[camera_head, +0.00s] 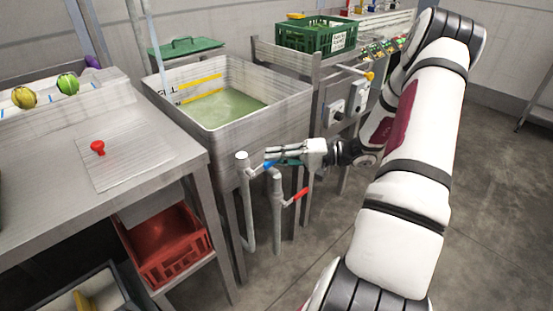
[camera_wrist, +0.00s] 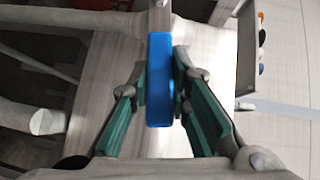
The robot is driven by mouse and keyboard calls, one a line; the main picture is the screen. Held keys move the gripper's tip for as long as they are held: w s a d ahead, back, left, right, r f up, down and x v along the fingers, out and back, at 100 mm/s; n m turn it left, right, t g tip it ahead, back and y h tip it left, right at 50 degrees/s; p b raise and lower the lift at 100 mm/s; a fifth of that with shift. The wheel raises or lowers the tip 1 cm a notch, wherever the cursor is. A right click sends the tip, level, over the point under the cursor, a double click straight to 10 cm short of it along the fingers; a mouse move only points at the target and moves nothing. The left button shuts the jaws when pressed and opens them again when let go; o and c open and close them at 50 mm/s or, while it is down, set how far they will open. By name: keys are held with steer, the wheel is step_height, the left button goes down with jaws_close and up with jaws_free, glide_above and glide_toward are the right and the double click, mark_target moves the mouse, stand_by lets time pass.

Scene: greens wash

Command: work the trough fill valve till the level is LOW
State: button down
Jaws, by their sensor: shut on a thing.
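The steel trough (camera_head: 265,112) holds greenish water (camera_head: 228,106). Two yellow level lines mark its inner wall, an upper one (camera_head: 200,82) and a lower one (camera_head: 205,95). The water surface lies near the lower line; I cannot read the small lettering. A pipe (camera_head: 244,195) in front of the trough bears a blue valve lever (camera_wrist: 159,80). My gripper (camera_head: 272,163) is shut on this lever, its green pads on either side in the wrist view. In the head view the gripper hides most of the lever. A second pipe (camera_head: 277,212) bears a red lever (camera_head: 297,196).
A steel table (camera_head: 40,215) stands at left with a red knob (camera_head: 97,148) on a plate. A red crate (camera_head: 165,243) is below it. A green crate (camera_head: 315,36) and a control box (camera_head: 334,113) are right of the trough. Open floor lies at right.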

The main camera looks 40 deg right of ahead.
steer(key=shift+a+r+n+g+h, duration=0.1)
steer(key=shift+r+n+g+h, duration=0.2)
steer(key=shift+r+n+h, duration=0.35)
steer(key=shift+f, duration=0.1)
steer(key=c, duration=1.5)
jaws_free()
steer(key=shift+s, duration=0.1)
steer(key=v, duration=1.2)
